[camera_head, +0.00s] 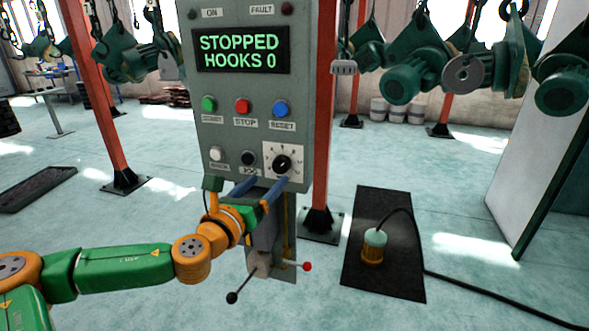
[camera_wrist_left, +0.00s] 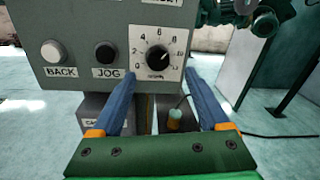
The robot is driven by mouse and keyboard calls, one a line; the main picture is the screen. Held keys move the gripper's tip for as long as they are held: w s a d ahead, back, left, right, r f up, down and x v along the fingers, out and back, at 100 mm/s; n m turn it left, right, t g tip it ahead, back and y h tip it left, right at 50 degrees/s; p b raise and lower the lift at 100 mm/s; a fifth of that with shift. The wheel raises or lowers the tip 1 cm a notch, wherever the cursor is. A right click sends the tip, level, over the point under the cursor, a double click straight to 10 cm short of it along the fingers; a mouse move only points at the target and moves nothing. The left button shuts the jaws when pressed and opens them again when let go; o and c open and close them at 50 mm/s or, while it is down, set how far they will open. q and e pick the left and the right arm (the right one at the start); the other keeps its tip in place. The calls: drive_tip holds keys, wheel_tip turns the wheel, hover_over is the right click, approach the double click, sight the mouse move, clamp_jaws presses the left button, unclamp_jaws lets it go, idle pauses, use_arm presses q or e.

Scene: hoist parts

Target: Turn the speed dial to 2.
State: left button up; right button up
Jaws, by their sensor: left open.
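The speed dial (camera_head: 282,164) is a black round knob on a white scale plate, low on the right of the grey control panel (camera_head: 213,130). In the left wrist view the dial (camera_wrist_left: 156,59) shows numbers around it, with 2 at its left. A pale mark on the knob seems to point to the upper right, but it is too small to read surely. My left gripper (camera_head: 261,183) has blue fingers, open and empty, just below and in front of the dial. In the left wrist view the fingertips (camera_wrist_left: 163,80) stand apart on either side below the dial. My right gripper is not in view.
The display (camera_head: 241,50) reads STOPPED, HOOKS 0. Green, red and blue buttons sit above the dial; the JOG button (camera_wrist_left: 105,53) and BACK button (camera_wrist_left: 53,51) are to its left. A lever with red and black knobs is below.

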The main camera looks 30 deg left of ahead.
sight(279, 168)
use_arm(q)
drive_tip(key=shift+w+a+r+p, duration=0.25)
drive_tip(key=shift+w+a+p, duration=0.6)
drive_tip(key=shift+w, duration=0.25)
drive_tip(key=w, duration=0.2)
drive_tip(key=w+p, duration=0.1)
drive_tip(key=shift+w+d+f, duration=0.3)
drive_tip(key=shift+w+d, duration=0.05)
drive_tip(key=shift+s+a, duration=0.1)
drive_tip(key=shift+a, duration=0.05)
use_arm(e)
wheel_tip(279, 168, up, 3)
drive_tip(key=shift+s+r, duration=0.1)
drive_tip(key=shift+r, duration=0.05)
use_arm(q)
drive_tip(key=shift+c, duration=0.8)
clamp_jaws()
